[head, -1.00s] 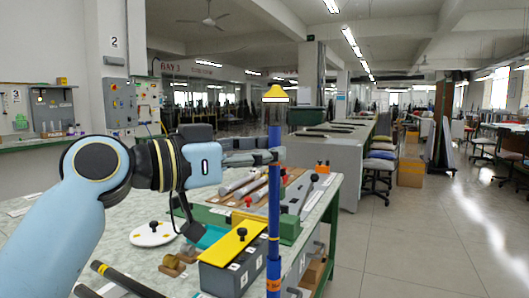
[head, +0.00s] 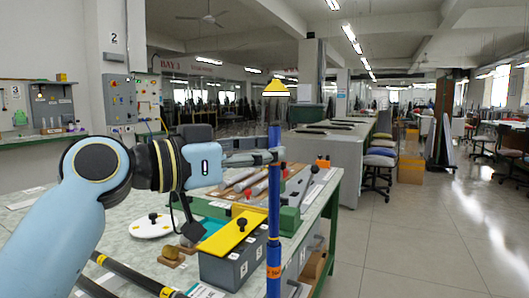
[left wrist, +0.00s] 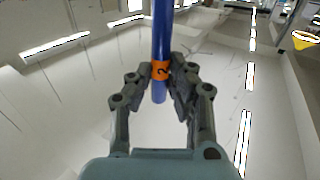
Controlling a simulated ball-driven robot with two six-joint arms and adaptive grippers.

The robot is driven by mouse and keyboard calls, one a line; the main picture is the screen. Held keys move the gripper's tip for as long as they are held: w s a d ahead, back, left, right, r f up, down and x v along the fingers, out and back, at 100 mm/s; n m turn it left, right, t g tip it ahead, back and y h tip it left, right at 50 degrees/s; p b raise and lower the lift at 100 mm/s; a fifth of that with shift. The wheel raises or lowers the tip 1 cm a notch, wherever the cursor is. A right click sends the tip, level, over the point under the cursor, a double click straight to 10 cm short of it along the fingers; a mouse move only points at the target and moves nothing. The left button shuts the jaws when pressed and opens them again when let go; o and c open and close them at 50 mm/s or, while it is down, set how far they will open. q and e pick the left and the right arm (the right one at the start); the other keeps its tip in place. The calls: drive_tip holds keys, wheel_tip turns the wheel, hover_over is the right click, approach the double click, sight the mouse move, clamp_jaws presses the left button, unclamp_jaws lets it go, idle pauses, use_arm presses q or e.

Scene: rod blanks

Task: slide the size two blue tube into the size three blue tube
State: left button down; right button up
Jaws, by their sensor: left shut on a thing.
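My left gripper (head: 275,157) is shut on a slim blue tube (head: 274,190) that stands upright, held near its top. The left wrist view shows the fingers (left wrist: 168,85) around this tube (left wrist: 161,30), at an orange band (left wrist: 160,70) marked 2. Below it, in line, is a wider blue tube (head: 273,255) with a yellow ring near its top and an orange band, its number too small to read surely. The slim tube meets the wider one there; how deep it sits inside, if at all, I cannot tell. The wider tube's lower end is out of frame. My right gripper is not in view.
Behind the tubes is a workbench (head: 110,243) with a grey block under a yellow plate (head: 228,236), a white disc (head: 140,229), dark rods (head: 135,275) and a tray of grey rods. A yellow lamp (head: 275,89) hangs behind the tube top. Open floor lies to the right.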

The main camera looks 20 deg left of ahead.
use_arm(q)
drive_tip(key=shift+f+b, duration=0.55)
drive_tip(key=shift+f, duration=0.15)
drive_tip(key=c, duration=1.2)
unclamp_jaws()
drive_tip(key=shift+o, duration=0.2)
drive_tip(key=v, duration=1.2)
